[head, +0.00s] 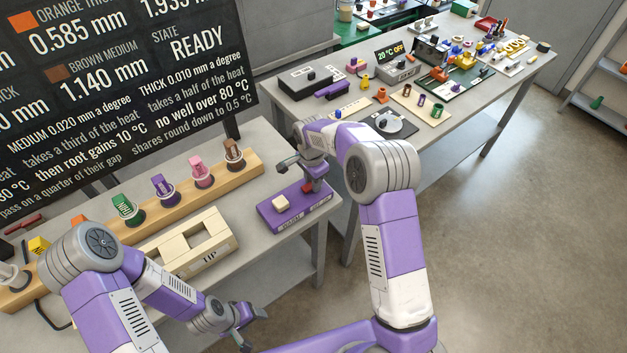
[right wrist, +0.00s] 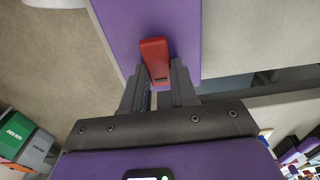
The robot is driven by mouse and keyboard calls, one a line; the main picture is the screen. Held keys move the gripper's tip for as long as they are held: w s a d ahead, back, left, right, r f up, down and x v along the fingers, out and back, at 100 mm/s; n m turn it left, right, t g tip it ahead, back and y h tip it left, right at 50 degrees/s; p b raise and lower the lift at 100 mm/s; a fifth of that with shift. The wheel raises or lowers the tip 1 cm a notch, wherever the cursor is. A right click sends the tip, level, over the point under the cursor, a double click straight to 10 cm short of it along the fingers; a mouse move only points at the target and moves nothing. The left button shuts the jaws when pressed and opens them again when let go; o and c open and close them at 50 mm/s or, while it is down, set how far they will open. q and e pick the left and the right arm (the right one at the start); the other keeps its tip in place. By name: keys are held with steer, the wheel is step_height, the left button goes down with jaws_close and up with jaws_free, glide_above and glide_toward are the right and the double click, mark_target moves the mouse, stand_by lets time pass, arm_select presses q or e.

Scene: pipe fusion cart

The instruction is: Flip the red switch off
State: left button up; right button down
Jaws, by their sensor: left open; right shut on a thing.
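The red switch (right wrist: 155,58) stands on a purple box (head: 285,221) at the right end of the near bench. In the right wrist view the switch shows between my right gripper's fingertips (right wrist: 159,82), on the purple top. In the head view my right gripper (head: 312,184) comes down onto the box from above and hides most of the switch. It is shut on the switch. A cream button (head: 281,202) sits on the left part of the box. My left gripper (head: 254,322) is open and empty, low in front of the near bench.
A cream TIP tray (head: 228,256) and a wooden rack (head: 247,172) with several coloured pieces stand left of the box. A black readout board (head: 120,80) rises behind. The far bench (head: 470,122) is crowded with parts. The floor at right is clear.

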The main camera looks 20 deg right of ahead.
mark_target(303, 189)
steer(key=h+b, duration=0.1)
steer(key=t+h+b, duration=0.1)
steer(key=shift+s+a+f+h, duration=0.1)
steer(key=shift+a+f+h, duration=0.05)
steer(key=shift+a+h, duration=0.25)
steer(key=shift+h+b, duration=0.6)
steer(key=shift+b, duration=0.1)
steer(key=shift+r, duration=0.2)
steer(key=c, duration=0.9)
jaws_free()
steer(key=p+v, duration=0.1)
steer(key=v, duration=0.6)
steer(key=shift+s+a+r, duration=0.1)
steer(key=shift+s+r, duration=0.1)
steer(key=shift+r, duration=0.1)
